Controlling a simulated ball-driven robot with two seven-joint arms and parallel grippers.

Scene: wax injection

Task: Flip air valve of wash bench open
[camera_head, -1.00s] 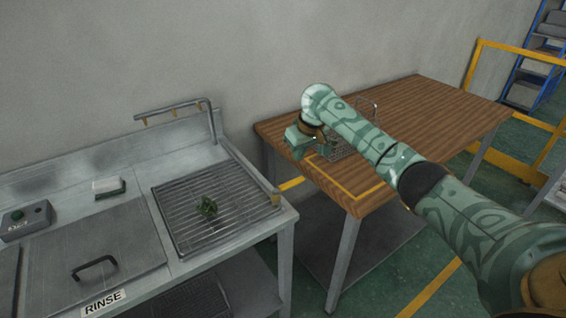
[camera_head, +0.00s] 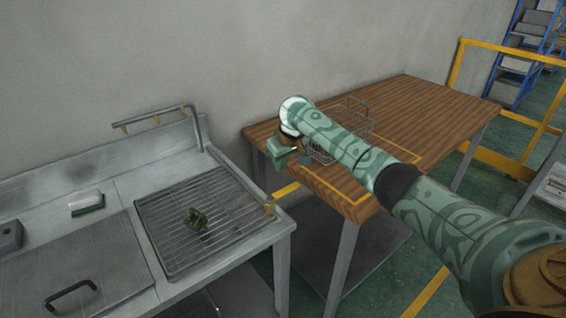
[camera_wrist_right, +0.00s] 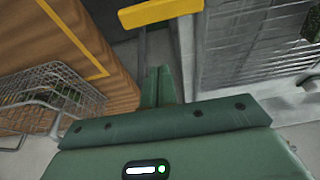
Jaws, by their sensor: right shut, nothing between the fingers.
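My left gripper is out of view.
A wooden table (camera_head: 415,105) stands at the right, with a wire basket (camera_head: 352,128) behind my right arm; the basket also shows in the wrist view (camera_wrist_right: 55,90). A dark green piece (camera_head: 198,219) lies on the grille. A gap separates bench and table.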

